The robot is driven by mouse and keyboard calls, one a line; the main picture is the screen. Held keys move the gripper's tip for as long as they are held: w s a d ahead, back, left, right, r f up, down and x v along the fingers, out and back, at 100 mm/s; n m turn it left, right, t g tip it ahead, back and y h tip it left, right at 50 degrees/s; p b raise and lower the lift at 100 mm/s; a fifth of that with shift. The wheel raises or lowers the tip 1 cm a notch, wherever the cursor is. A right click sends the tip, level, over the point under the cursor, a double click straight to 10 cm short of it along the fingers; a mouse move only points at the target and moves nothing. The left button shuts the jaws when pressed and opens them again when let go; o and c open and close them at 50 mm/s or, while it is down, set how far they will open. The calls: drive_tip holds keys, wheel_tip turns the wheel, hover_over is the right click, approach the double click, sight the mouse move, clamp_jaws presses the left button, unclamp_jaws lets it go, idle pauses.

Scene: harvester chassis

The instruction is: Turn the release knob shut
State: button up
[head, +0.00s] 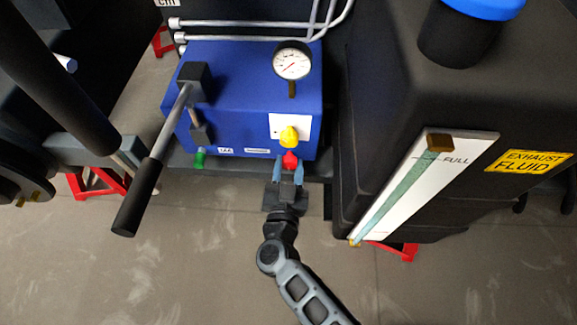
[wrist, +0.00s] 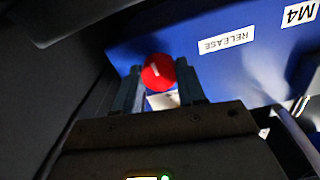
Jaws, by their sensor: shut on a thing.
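The release knob is the red knob (head: 290,160) at the lower right front of the blue box (head: 245,75). In the wrist view the red knob (wrist: 158,72) shows a short white mark on its face, and a "RELEASE" label (wrist: 226,41) sits beside it on the blue face. My gripper (head: 290,170) comes from below and is shut on the red knob. In the wrist view the two blue-grey fingers of my gripper (wrist: 160,88) lie on either side of the knob. The knob's stem is hidden.
A yellow knob (head: 289,137) on a white plate is just above. A pump lever (head: 150,170) juts out at the left, beside a green fitting (head: 200,160). A round gauge (head: 292,62) tops the box. A black tank (head: 440,110) stands close on the right. Open floor lies below.

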drive_tip(key=shift+c, duration=1.1)
